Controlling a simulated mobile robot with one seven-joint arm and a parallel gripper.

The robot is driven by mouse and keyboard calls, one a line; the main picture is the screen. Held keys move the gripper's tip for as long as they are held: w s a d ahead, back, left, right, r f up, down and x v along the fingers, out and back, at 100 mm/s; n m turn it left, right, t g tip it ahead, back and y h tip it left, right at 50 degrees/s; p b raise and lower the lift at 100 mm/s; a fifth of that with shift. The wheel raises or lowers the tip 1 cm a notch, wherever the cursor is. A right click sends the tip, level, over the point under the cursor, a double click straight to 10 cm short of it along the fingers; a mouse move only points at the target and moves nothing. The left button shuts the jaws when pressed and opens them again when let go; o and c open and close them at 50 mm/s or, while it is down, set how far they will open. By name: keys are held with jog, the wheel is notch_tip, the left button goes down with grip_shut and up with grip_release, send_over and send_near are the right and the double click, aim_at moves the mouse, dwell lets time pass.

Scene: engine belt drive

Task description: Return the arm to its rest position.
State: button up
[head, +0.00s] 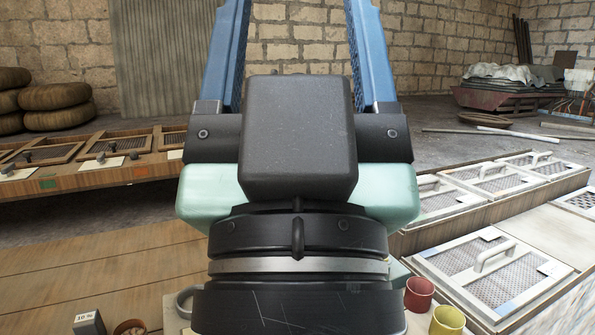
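My gripper (298,8) fills the middle of the head view, close to the camera. Its two blue fingers point up and away, and the top edge of the picture cuts off their tips. The fingers stand well apart, and only the stone wall shows between them. I see nothing held. The dark wrist and pale green gripper body hide the middle of the scene behind them. No belt or pulley of the engine drive shows in this view.
A wooden worktop (90,262) lies at lower left, with a small "10 %" block (88,323). A red cup (419,294) and a yellow cup (447,321) stand at lower right beside a handled mesh panel (495,272). Tyres (58,106) are stacked at back left.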

notch_tip(320, 180, up, 23)
jog(key=p, duration=2.1)
jog(key=shift+r, duration=0.2)
